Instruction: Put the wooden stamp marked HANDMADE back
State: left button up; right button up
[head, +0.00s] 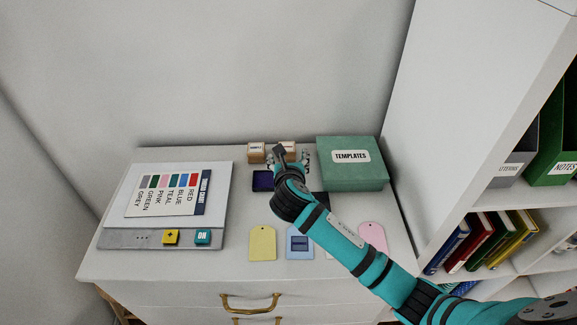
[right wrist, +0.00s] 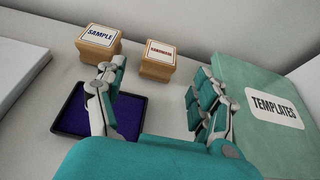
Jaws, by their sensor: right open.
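The wooden stamp marked HANDMADE (right wrist: 157,66) has a red-lettered label on top and stands upright on the cabinet top. In the head view it shows at the back near the wall (head: 288,147), partly covered by my right gripper. My right gripper (right wrist: 153,78) is open and empty, its fingers spread just in front of the stamp, apart from it. A second wooden stamp, marked SAMPLE (right wrist: 98,43), stands to its left. A dark ink pad (right wrist: 128,116) with a purple-blue surface lies in front of the stamps, partly hidden by the left finger. My left gripper is out of view.
A green TEMPLATES box (head: 352,172) stands close to the right of the gripper. A colour chart board (head: 160,197) lies at the left. Yellow (head: 263,243), blue (head: 299,254) and pink (head: 373,236) tags lie in front. A bookshelf (head: 463,115) rises at the right.

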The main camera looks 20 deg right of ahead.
jog(key=v, duration=0.6)
dwell(0.3)
